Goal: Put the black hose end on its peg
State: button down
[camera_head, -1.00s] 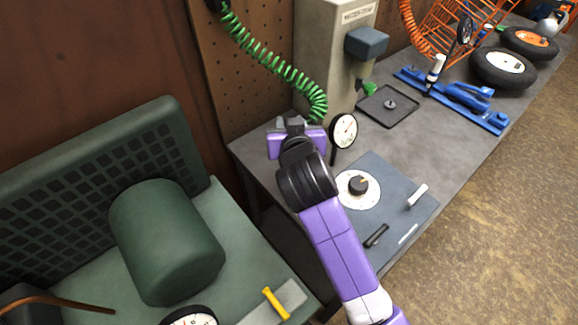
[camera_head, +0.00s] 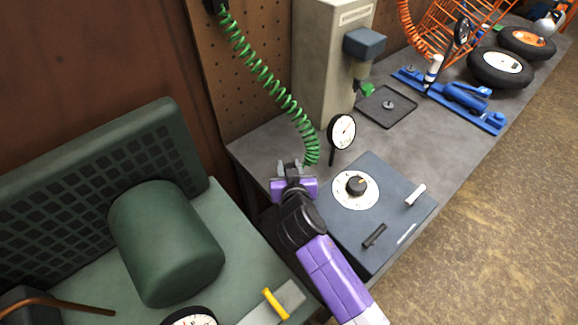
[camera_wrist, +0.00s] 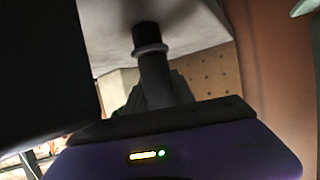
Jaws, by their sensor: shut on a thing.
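My gripper (camera_head: 291,169) is above the near left edge of the grey bench, left of the dial box. It is shut on the black hose end, which I take to be the dark cylinder with a grey ring (camera_wrist: 154,75) in the wrist view. The green coiled hose (camera_head: 272,84) hangs from the top of the pegboard and its lower end reaches down beside my gripper. In the head view the hose end itself is hidden by the gripper. I cannot make out its peg in either view.
A round gauge (camera_head: 341,131) on a stem stands close to the right of my gripper. The blue-grey dial box (camera_head: 395,192) lies on the bench (camera_head: 268,146). A tall grey cabinet (camera_head: 322,60) stands behind. A green machine (camera_head: 165,240) is at the left.

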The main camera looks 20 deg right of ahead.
jog(key=c, duration=1.1)
grip_release()
jog(key=shift+o, duration=0.2)
jog(key=shift+s, duration=0.1)
jog(key=b+v, duration=0.2)
jog(key=v, duration=0.9)
jog(key=shift+s, duration=0.4)
jog(key=shift+a+r, duration=0.1)
